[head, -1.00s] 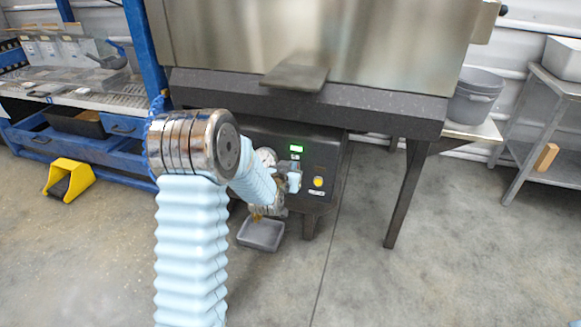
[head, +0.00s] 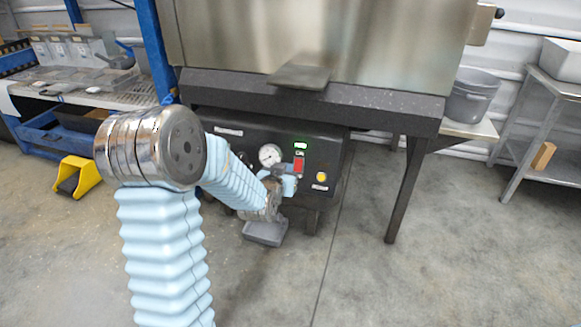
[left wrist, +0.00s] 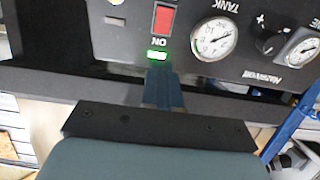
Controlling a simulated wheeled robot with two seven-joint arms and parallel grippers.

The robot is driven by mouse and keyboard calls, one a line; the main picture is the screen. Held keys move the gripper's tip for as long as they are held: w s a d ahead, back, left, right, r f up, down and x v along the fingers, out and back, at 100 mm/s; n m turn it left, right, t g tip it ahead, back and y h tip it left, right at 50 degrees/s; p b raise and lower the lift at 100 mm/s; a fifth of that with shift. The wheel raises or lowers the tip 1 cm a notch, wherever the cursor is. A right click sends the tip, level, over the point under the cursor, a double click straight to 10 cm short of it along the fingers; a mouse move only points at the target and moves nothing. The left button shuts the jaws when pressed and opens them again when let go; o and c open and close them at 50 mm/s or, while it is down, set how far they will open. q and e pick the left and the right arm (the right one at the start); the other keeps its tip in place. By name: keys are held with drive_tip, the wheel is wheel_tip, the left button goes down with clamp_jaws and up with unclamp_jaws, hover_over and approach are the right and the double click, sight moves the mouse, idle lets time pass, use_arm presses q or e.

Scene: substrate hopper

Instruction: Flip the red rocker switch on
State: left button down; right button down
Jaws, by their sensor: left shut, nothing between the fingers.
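The red rocker switch (head: 299,165) is on the dark control panel under the hopper. It also shows at the top of the left wrist view (left wrist: 164,19), beside the upside-down ON label. A green indicator (head: 300,146) is lit by the switch, and it glows in the left wrist view (left wrist: 157,56). My left gripper (head: 289,185) is shut and empty, just below the switch in the head view. In the left wrist view its fingers (left wrist: 162,82) point toward the green indicator; I cannot tell whether they touch the panel. My right gripper is out of view.
A pressure gauge (head: 270,155) and a yellow button (head: 321,177) flank the switch. A dark shelf (head: 300,77) juts out above, and a table leg (head: 407,190) stands to the right. The floor in front is open.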

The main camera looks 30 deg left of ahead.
use_arm(q)
drive_tip(key=v, duration=0.4)
drive_tip(key=shift+r, duration=0.3)
drive_tip(key=s+d+f+g+h, duration=0.25)
drive_tip(key=d+f, duration=0.35)
drive_tip(key=f, duration=0.5)
drive_tip(key=s+d+f+g+h, duration=0.2)
drive_tip(key=s+d+f+g, duration=0.3)
drive_tip(key=f, duration=0.5)
drive_tip(key=s+d+f+g+h, duration=0.3)
drive_tip(key=s+d+f+g, duration=0.2)
drive_tip(key=s+d+f, duration=0.7)
drive_tip(key=s+d+r+g+p, duration=0.1)
drive_tip(key=s+r+p, duration=0.2)
drive_tip(key=r+p, duration=0.9)
drive_tip(key=shift+d+r+m+p, duration=0.2)
drive_tip(key=shift+r+m+p, duration=0.2)
drive_tip(key=shift+p, duration=0.2)
